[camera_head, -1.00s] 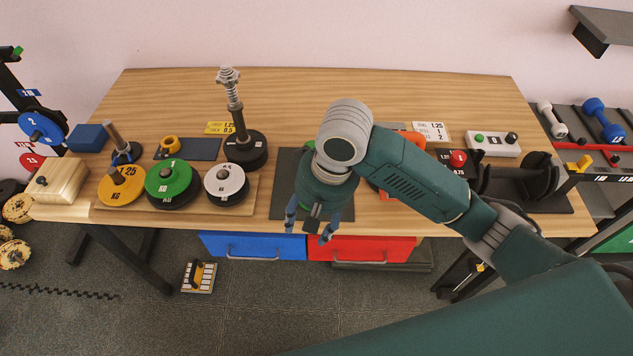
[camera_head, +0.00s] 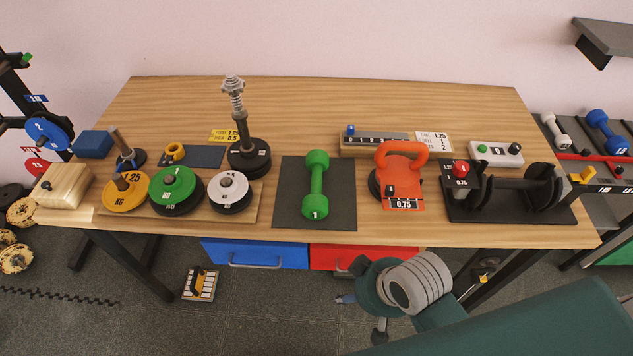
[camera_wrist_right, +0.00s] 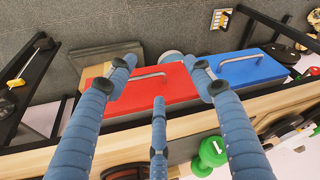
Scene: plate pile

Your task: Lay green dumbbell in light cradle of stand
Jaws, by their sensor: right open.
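The green dumbbell (camera_head: 316,186) lies on a dark mat (camera_head: 288,212) at the table's front middle, its handle running front to back. It shows partly in the right wrist view (camera_wrist_right: 210,153). A black stand with raised cradle-like ends (camera_head: 510,190) is on a dark mat at the table's right; I cannot tell which cradle is the light one. My right gripper (camera_head: 362,316) is in front of the table's front edge, apart from the dumbbell. In the wrist view its blue fingers (camera_wrist_right: 160,75) are spread and empty. My left gripper is out of view.
An orange kettlebell (camera_head: 402,172) stands between dumbbell and stand. Weight plates (camera_head: 173,188) and a tall spring post (camera_head: 236,110) are left. Blue (camera_head: 255,253) and red (camera_head: 335,257) drawers hang under the table front. A rack with white (camera_head: 553,130) and blue (camera_head: 606,130) dumbbells is far right.

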